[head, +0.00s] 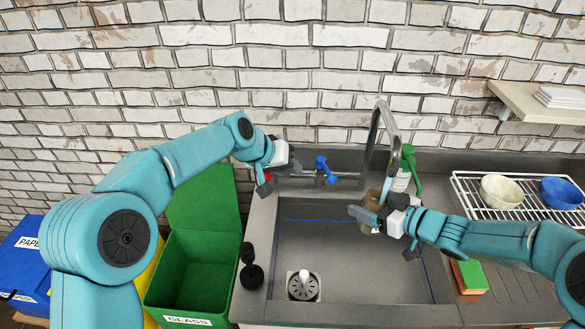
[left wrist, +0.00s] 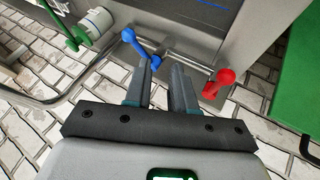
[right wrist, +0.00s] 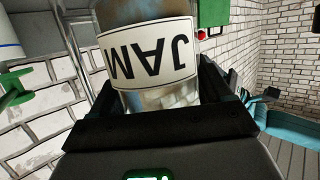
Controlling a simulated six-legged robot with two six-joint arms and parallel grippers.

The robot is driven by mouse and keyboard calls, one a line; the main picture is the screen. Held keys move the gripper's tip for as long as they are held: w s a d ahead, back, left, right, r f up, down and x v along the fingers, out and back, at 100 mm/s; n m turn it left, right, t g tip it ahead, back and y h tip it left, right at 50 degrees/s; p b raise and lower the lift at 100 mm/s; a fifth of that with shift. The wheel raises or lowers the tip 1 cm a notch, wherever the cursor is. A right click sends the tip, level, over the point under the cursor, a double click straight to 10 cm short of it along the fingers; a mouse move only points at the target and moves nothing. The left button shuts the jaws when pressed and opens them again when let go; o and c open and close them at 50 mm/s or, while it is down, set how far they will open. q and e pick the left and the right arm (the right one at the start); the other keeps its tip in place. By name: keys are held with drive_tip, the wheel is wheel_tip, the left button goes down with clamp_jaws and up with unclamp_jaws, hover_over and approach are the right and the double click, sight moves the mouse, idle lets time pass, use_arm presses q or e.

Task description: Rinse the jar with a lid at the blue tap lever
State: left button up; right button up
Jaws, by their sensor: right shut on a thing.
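The jar (head: 370,207) is brownish glass with a white JAM label (right wrist: 148,52), which reads upside down in the right wrist view. My right gripper (head: 376,215) is shut on the jar and holds it over the sink, below the tap spout (head: 391,140). A pale blue stream (head: 386,190) shows between spout and jar. The blue tap lever (head: 321,163) stands behind the sink; it also shows in the left wrist view (left wrist: 129,36). My left gripper (head: 282,173) is open and empty, with its fingers (left wrist: 162,85) close to the blue lever. I cannot make out the lid.
A red lever (left wrist: 225,76) is beside the left gripper. A green glass bin (head: 190,270) is left of the sink (head: 350,275).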

sight(329, 172)
use_arm(q)
drive_tip(key=shift+o, duration=0.7)
drive_tip(key=shift+r+m, duration=0.15)
drive_tip(key=shift+m, duration=0.25)
drive_tip(key=s+d+n+h, duration=0.1)
drive_tip(key=s+d+h, duration=0.1)
drive_tip(key=d+h, duration=0.35)
drive_tip(key=w+a+f+n+t, duration=0.35)
drive_tip(key=f+n, duration=0.25)
drive_tip(key=n, duration=0.4)
drive_tip(key=x, duration=1.1)
drive_tip(key=shift+w+r, duration=0.1)
drive_tip(key=shift+r, duration=0.2)
drive_tip(key=shift+c, duration=0.3)
